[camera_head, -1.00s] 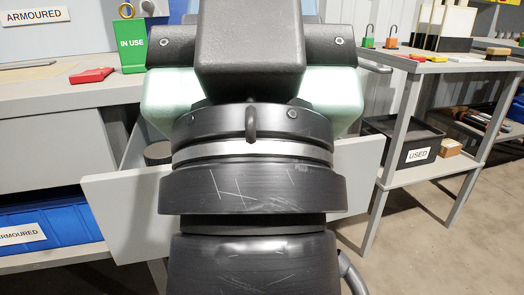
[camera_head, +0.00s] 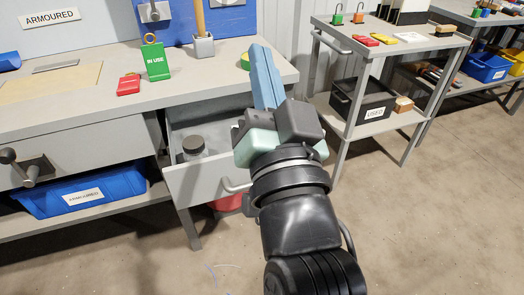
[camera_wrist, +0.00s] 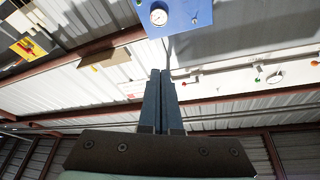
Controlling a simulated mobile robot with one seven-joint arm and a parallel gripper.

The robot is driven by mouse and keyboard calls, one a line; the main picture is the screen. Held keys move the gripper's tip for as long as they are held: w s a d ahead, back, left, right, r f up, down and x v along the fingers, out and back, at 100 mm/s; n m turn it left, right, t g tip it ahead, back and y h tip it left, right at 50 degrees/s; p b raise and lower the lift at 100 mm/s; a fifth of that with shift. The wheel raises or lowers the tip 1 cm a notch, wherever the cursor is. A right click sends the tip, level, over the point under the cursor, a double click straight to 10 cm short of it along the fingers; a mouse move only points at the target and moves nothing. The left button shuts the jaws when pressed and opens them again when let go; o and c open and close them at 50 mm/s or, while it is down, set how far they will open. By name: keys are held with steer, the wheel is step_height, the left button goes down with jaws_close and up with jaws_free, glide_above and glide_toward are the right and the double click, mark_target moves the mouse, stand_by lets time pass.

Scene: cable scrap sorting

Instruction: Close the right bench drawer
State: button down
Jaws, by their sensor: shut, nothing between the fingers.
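The right bench drawer (camera_head: 196,184) is pulled open under the right end of the bench top, with its grey front panel standing out from the bench. Its bar handle (camera_head: 235,187) shows just left of my arm. A dark-lidded jar (camera_head: 193,149) is inside the drawer. My gripper (camera_head: 264,62) is shut and empty, its blue fingers pointing up and away near the bench's right end, above and right of the drawer. My arm hides the drawer's right part. In the wrist view my gripper (camera_wrist: 161,76) points at the wall and roof; the drawer is out of that view.
The bench top (camera_head: 200,89) carries a green IN USE sign (camera_head: 155,62) and a red padlock (camera_head: 129,84). A blue bin (camera_head: 80,192) sits below left. A side table (camera_head: 400,47) with a USED crate (camera_head: 362,103) stands right. Floor is free in front.

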steer(key=s+d+f+m+g+y+p, duration=0.1)
steer(key=s+d+f+m+g+p, duration=0.2)
steer(key=f, duration=0.6)
steer(key=s+f+m+g, duration=0.1)
steer(key=s+f+m, duration=0.25)
steer(key=f, duration=0.45)
steer(key=s+d+f+m+g+y+p, duration=0.1)
steer(key=s+d+f+m+g+p, duration=0.2)
steer(key=f, duration=0.6)
steer(key=w+a+f+b, duration=0.1)
steer(key=w+a, duration=0.1)
steer(key=w, duration=0.4)
steer(key=w+a+f+m+b, duration=0.1)
steer(key=w+a+b, duration=0.1)
steer(key=w, duration=0.5)
steer(key=shift+a+f, duration=0.2)
steer(key=shift+a, duration=0.65)
